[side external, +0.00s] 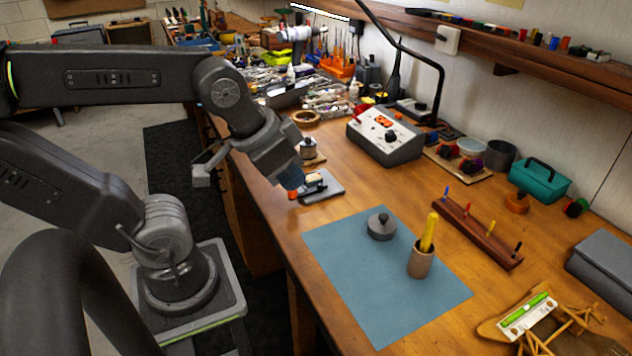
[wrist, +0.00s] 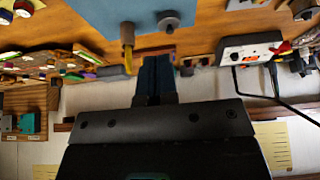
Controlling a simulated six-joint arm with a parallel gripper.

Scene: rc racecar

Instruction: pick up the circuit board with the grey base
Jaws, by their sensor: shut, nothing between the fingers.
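A green circuit board (side external: 528,315) on a pale grey-white base lies on a wooden car-shaped frame (side external: 570,325) at the bottom right of the side view. My gripper (side external: 293,192) is shut and empty, pointing down above the bench's near edge, well to the left of the board. Its blue fingers (wrist: 157,60) are together in the wrist view.
A blue mat (side external: 345,260) holds a grey lidded disc (side external: 381,226) and a cup (side external: 421,260) with a yellow handle upright. A wooden rack (side external: 478,232) with coloured pegs stands right of it. A power supply (side external: 385,135) stands behind. The mat's front is clear.

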